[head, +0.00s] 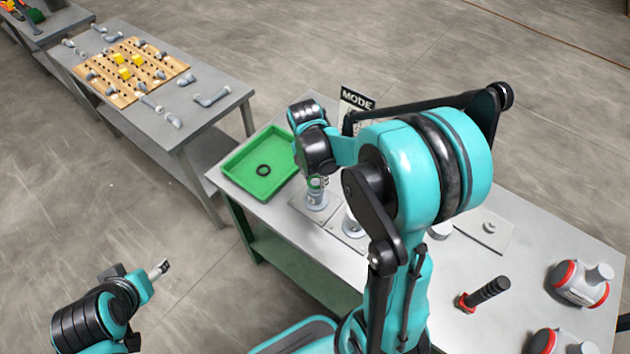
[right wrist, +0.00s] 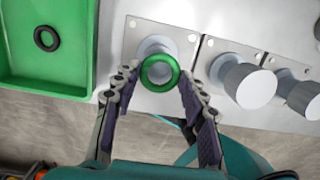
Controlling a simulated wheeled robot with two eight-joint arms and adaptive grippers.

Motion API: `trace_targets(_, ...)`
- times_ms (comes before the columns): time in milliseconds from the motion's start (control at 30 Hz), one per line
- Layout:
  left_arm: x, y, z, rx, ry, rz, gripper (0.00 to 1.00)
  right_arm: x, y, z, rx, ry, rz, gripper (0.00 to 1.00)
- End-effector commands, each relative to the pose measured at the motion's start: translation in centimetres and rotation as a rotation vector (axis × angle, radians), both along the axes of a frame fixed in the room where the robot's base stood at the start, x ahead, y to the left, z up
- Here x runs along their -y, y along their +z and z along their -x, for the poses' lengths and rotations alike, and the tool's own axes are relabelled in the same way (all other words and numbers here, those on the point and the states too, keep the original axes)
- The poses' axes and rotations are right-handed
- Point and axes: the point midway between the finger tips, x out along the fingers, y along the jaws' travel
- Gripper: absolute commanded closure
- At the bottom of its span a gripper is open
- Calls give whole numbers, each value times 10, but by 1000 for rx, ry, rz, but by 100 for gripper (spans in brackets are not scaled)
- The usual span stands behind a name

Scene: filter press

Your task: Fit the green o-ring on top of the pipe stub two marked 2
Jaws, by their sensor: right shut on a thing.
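The green o-ring (right wrist: 160,73) is held between the fingertips of my right gripper (right wrist: 157,76), which is shut on it. In the right wrist view the ring overlaps the near part of the leftmost grey pipe stub (right wrist: 154,46); whether it touches the stub I cannot tell. In the head view the ring (head: 315,183) shows just above that stub's plate (head: 318,211), below my right gripper (head: 317,178). Two more stubs stand to the right, a middle one (right wrist: 249,86) and a right one (right wrist: 303,98). No number marks are legible. My left gripper (head: 160,269) is away from the table; its jaws are unclear.
A green tray (head: 240,153) with a black o-ring (head: 264,170) lies left of the stubs. A MODE sign (head: 357,100) stands behind my right arm. A black-handled tool (head: 488,291) and grey-red devices (head: 578,284) are at the right. A second table (head: 200,120) stands far left.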

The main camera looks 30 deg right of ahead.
Motion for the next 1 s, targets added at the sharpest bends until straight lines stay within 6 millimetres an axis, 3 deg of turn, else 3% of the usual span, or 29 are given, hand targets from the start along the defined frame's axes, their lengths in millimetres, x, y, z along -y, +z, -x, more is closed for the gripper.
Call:
trace_targets(100, 0, -7, 0, 0, 0, 0, 37, 0, -18, 0, 0, 0, 0, 70)
trace_targets(467, 0, -9, 0, 0, 0, 0, 37, 0, -21, 0, 0, 0, 0, 70)
trace_targets(500, 0, -9, 0, 0, 0, 0, 37, 0, -21, 0, 0, 0, 0, 53)
trace_targets(567, 0, -9, 0, 0, 0, 0, 37, 0, -20, 0, 0, 0, 0, 37)
trace_targets(867, 0, -8, 0, 0, 0, 0, 37, 0, -19, 0, 0, 0, 0, 37)
trace_targets(1000, 0, -2, 0, 0, 0, 0, 37, 0, -9, 1, 0, 0, 0, 37)
